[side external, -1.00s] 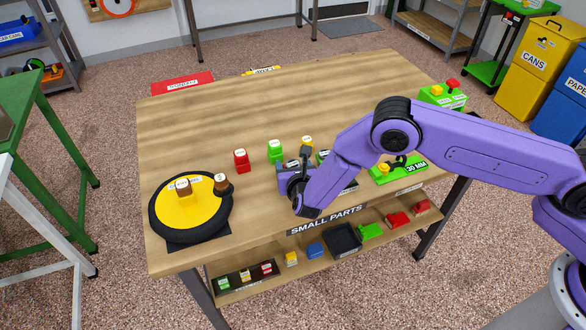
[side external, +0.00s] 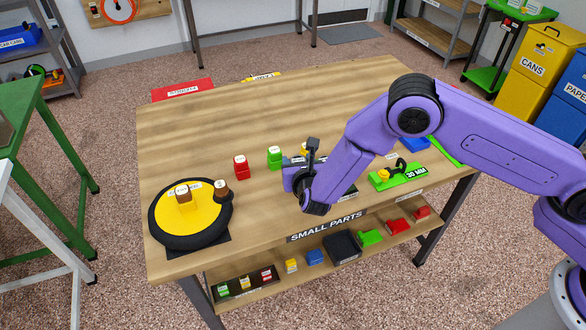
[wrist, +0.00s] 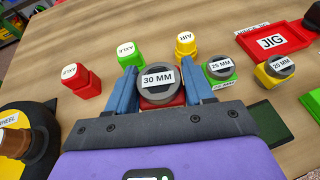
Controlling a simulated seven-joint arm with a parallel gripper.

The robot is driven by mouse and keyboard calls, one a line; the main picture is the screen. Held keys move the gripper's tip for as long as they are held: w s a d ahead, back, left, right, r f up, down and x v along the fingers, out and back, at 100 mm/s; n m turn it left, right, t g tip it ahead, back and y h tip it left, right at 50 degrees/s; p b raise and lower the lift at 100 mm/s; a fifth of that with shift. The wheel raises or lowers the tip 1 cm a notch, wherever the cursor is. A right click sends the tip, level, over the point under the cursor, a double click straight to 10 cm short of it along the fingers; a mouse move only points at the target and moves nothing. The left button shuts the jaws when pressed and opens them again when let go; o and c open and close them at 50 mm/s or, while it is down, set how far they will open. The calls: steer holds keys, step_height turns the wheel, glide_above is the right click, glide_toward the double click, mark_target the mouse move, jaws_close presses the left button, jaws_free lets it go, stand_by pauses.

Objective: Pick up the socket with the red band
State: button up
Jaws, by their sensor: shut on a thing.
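The socket with the red band (wrist: 174,101) has a grey round top with a white 30 MM label. In the wrist view it sits between the two blue fingers of my gripper (wrist: 163,82), which is shut on it. In the side external view my gripper (side external: 300,180) is over the front middle of the table, and the arm hides the socket there. I cannot tell whether its base is clear of what is below. To its right are a green-banded 25 MM socket (wrist: 219,70) and a yellow-banded 20 MM socket (wrist: 275,70).
Red (side external: 241,167), green (side external: 275,157) and yellow (wrist: 186,45) labelled pieces stand close beyond my gripper. A black-and-yellow wheel (side external: 163,209) lies at the left. A red JIG tray (wrist: 274,41) is at upper right in the wrist view. The table's far half (side external: 270,105) is mostly clear.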

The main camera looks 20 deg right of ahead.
steer(key=s+d+r, duration=0.6)
steer(key=s+r, duration=0.2)
steer(key=s, duration=0.3)
steer(key=d+r, duration=0.7)
steer(key=d, duration=0.4)
steer(key=d+r+h, duration=0.1)
steer(key=d+r, duration=0.5)
steer(key=d, duration=0.6)
steer(key=shift+s+d+r+m, duration=0.2)
steer(key=shift+s+r+m, duration=0.1)
steer(key=shift+r+m, duration=0.1)
